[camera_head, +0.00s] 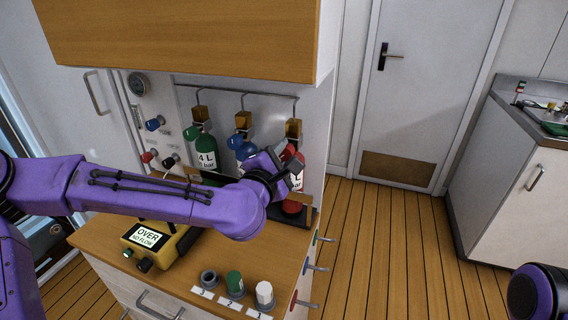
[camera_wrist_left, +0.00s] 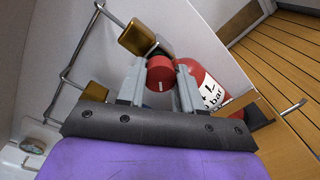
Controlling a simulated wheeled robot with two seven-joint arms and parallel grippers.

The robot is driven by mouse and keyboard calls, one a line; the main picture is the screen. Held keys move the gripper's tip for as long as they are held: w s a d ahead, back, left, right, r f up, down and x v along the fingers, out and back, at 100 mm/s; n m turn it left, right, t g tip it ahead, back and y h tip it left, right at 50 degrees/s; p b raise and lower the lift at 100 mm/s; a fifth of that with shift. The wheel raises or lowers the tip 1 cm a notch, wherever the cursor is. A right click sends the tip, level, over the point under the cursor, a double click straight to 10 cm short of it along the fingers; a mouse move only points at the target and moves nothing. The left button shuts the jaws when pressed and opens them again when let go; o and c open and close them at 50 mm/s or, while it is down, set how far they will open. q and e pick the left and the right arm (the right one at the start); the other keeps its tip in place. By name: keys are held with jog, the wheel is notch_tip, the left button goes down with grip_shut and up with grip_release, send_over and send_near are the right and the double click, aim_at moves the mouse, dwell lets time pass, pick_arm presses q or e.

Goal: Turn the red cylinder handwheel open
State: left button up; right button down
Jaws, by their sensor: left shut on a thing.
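The red handwheel (camera_wrist_left: 160,75) sits between the two fingers of my left gripper (camera_wrist_left: 161,88), with a pale mark on its face. In the head view my left gripper (camera_head: 283,166) reaches in from the left to the top of the red cylinder (camera_head: 294,186) and partly hides the handwheel (camera_head: 288,151). The red cylinder (camera_wrist_left: 208,86) also shows behind the fingers in the wrist view, with a white label. My left gripper is shut on the red handwheel. My right gripper is not in view; only part of my right arm shows at the lower right.
A green cylinder (camera_head: 205,152) and a blue-valved cylinder (camera_head: 241,147) stand to the left under a rail with brass fittings. A yellow meter (camera_head: 160,244) reading "OVER NO FLOW" and several caps, one green (camera_head: 235,282), are on the wooden counter. An overhead cabinet (camera_head: 190,40) hangs above.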

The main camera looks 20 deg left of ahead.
pick_arm(q)
jog(key=n+b, duration=0.2)
jog(key=n, duration=0.1)
jog(key=shift+f+n+b, duration=0.25)
jog(key=shift+n+b, duration=0.05)
jog(key=shift+b, duration=0.05)
jog(key=shift+n+b, duration=0.4)
jog(key=shift+n, duration=0.1)
jog(key=shift+r, duration=0.1)
jog(key=o, duration=1)
jog(key=shift+o, duration=0.2)
jog(key=shift+s+r, duration=0.1)
jog(key=shift+s, duration=0.05)
jog(key=s+b, duration=0.8)
jog(key=s, duration=0.2)
jog(key=shift+a, duration=0.4)
